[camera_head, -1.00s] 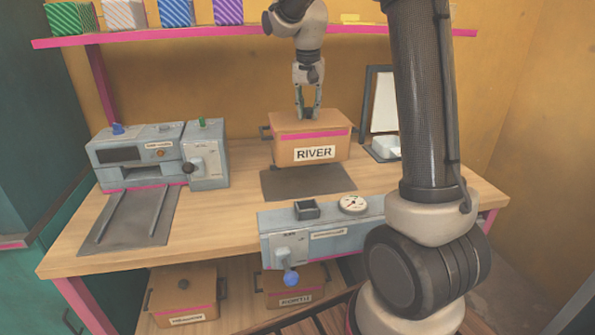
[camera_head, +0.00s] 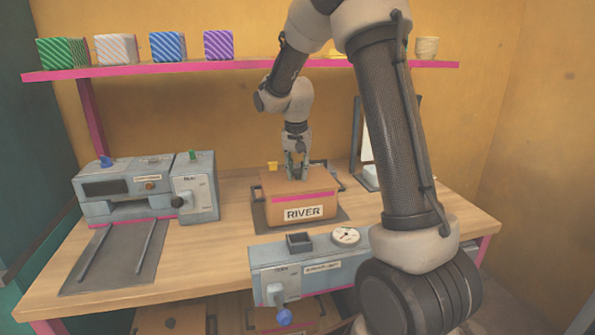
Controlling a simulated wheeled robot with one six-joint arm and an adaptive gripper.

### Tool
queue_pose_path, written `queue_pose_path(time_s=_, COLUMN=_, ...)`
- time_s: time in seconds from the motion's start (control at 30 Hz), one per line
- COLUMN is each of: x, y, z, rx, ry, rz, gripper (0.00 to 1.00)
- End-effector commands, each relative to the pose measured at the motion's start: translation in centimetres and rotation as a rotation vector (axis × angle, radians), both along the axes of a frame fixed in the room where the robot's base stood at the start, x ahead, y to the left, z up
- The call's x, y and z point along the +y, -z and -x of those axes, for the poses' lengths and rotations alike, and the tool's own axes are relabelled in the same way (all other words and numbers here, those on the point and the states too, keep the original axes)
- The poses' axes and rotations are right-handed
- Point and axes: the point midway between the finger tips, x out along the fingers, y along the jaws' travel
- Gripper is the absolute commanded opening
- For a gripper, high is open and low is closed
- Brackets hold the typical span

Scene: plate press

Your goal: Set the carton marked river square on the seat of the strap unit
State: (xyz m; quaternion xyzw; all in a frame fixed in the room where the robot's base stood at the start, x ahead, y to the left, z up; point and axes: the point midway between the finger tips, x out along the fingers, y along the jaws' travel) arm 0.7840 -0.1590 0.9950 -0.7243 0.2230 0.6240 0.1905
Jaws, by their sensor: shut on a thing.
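The carton marked RIVER (camera_head: 297,199), a brown box with a pink stripe and white label, is upright over a dark flat plate (camera_head: 343,214) on the bench. It looks to rest on it or be very close above; contact is hard to tell. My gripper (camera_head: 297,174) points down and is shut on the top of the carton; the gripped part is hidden. A blue-grey unit (camera_head: 322,281) with a gauge (camera_head: 346,236) and a blue-knobbed lever (camera_head: 284,316) stands just in front of the plate. Its label is too small to read.
A blue-grey machine (camera_head: 130,190) with a slot and a railed dark plate (camera_head: 112,262) stands at left. Patterned boxes (camera_head: 168,46) line the shelf (camera_head: 130,71) above. A framed panel (camera_head: 358,140) stands behind at right. Bench is clear between left machine and carton.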

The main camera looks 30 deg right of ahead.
Motion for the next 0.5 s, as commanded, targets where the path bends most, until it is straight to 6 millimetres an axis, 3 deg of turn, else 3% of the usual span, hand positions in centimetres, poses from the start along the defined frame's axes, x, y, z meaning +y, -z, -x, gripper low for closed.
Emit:
queue_pose_path(time_s=0.1, x=0.0, y=0.25, z=0.0, rx=0.0, ry=0.0, rz=0.0, gripper=0.0)
queue_pose_path(time_s=0.13, x=0.0, y=0.23, z=0.0, rx=0.001, ry=0.0, rz=-0.001, gripper=0.32)
queue_pose_path(time_s=0.23, x=0.0, y=0.21, z=0.01, rx=0.001, ry=0.0, rz=-0.001, gripper=0.48)
queue_pose_path(time_s=0.5, x=0.0, y=0.17, z=0.0, rx=0.0, ry=0.0, rz=0.0, gripper=0.48)
